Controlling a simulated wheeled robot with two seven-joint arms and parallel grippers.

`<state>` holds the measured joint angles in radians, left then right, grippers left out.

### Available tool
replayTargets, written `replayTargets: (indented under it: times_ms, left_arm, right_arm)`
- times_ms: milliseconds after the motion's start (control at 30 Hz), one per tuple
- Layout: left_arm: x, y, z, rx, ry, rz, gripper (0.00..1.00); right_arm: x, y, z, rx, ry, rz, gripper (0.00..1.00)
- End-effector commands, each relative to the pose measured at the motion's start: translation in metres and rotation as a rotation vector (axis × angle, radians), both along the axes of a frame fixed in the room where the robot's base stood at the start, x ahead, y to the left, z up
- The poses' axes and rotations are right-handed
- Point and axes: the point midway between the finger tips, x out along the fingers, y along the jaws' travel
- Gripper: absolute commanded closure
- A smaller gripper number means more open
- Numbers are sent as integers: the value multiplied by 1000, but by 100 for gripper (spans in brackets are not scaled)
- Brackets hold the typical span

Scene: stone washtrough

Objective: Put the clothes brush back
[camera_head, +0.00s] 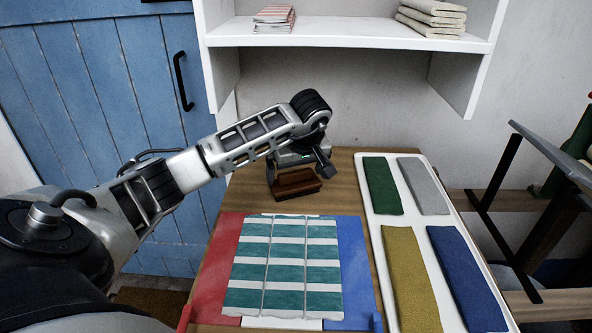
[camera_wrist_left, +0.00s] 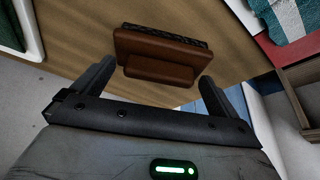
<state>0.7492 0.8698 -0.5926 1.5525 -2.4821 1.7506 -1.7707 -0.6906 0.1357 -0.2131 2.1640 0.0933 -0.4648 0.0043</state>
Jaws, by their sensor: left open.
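The clothes brush (camera_head: 297,185) is a brown wooden block lying on the wooden table at its far end. In the left wrist view the brush (camera_wrist_left: 160,55) shows a brown back with a raised grip and dark bristles along its far edge. My left gripper (camera_head: 297,172) is above and behind the brush, pointing down. In the left wrist view its two fingers (camera_wrist_left: 152,83) are apart, with the brush's grip ahead of and roughly between them. I see no clear contact. My right gripper is not in view.
A folded teal-striped cloth (camera_head: 283,265) lies on a red and blue board (camera_head: 215,262) in front. A white tray (camera_head: 412,215) with several folded cloths stands right. A white shelf (camera_head: 350,36) overhangs the back. A blue door (camera_head: 105,90) is left; a dark-legged rack (camera_head: 500,175) is right.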

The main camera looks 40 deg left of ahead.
Motion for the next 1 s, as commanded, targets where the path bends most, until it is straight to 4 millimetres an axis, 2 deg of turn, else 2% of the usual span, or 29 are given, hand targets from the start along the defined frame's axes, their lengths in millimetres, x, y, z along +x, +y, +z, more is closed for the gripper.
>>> replayTargets:
  times_ms: [167,600,800,1000]
  left_arm:
    - [-1,-5,18,0,-5,-2,1]
    - [-18,-34,100,1,-5,-2,1]
    - [-21,-40,113,1,0,0,1]
    - [-22,-41,113,0,0,0,1]
  right_arm:
    - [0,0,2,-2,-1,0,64]
    - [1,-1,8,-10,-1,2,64]
    - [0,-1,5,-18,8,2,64]
    - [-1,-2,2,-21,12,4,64]
